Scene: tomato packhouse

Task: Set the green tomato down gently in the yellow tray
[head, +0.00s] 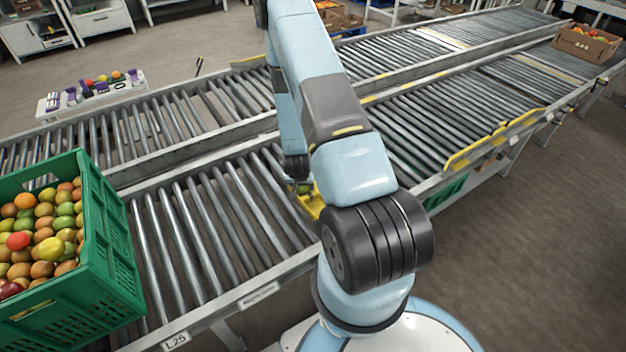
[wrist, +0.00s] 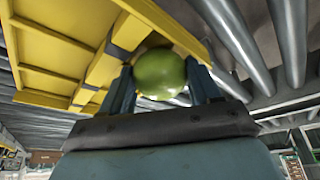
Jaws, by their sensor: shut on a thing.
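The green tomato (wrist: 160,73) is held between the two dark fingers of my gripper (wrist: 163,88) in the wrist view. The yellow tray (wrist: 60,52), with raised dividers, is right beside and behind it. The tomato overlaps the tray's edge in this view; I cannot tell whether it touches the tray. In the head view, a part of the yellow tray (head: 309,204) shows on the rollers beside my arm. My arm hides most of the tray and the fingers there.
Roller conveyors (head: 215,215) run across the scene. A green crate (head: 112,238) full of mixed tomatoes stands at the left. A cardboard box (head: 585,46) of tomatoes is at the far right. Yellow guide rails (head: 492,140) edge the near conveyor. Rollers between crate and tray are clear.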

